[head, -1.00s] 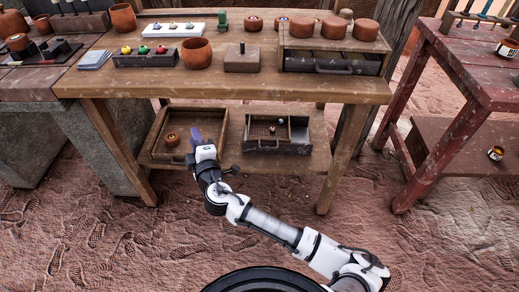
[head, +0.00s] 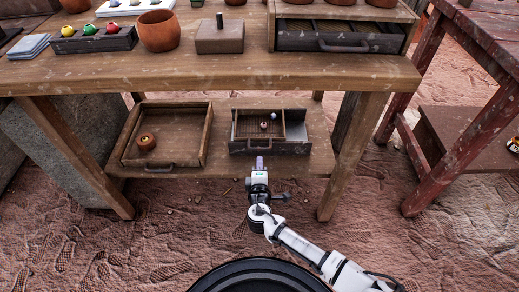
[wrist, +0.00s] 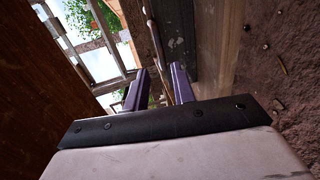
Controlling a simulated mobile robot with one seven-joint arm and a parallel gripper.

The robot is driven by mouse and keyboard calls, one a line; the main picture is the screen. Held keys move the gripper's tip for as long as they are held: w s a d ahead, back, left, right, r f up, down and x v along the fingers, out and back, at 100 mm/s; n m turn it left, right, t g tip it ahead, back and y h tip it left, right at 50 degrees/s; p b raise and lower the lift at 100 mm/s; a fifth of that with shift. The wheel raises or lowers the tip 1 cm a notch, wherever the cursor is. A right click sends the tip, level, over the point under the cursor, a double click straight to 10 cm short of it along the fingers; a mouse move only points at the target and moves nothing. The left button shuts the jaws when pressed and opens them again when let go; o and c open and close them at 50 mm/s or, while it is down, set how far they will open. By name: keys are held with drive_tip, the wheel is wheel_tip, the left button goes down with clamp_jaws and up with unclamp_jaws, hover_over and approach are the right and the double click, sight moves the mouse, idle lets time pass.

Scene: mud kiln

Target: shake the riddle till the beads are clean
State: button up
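The riddle (head: 236,125) is a small wooden frame with a mesh floor, set in a dark open box (head: 293,147) on the lower shelf. A reddish bead (head: 264,126) and a pale blue bead (head: 273,115) show at its right side; how dirty they are is too small to tell. A grey bar handle (head: 240,150) runs along the near side. My gripper (head: 260,161) is just in front of this handle, pointing toward it. In the wrist view its two purple fingers (wrist: 160,88) stand apart. Whether the handle lies between them I cannot tell.
The bench top (head: 200,72) overhangs the shelf, and a bench leg (head: 352,150) rises to the right.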

sight(260, 149)
drive_tip(key=b+x, duration=0.2)
drive_tip(key=x, duration=0.7)
drive_tip(key=shift+f, duration=0.1)
drive_tip(key=shift+w, duration=0.45)
clamp_jaws()
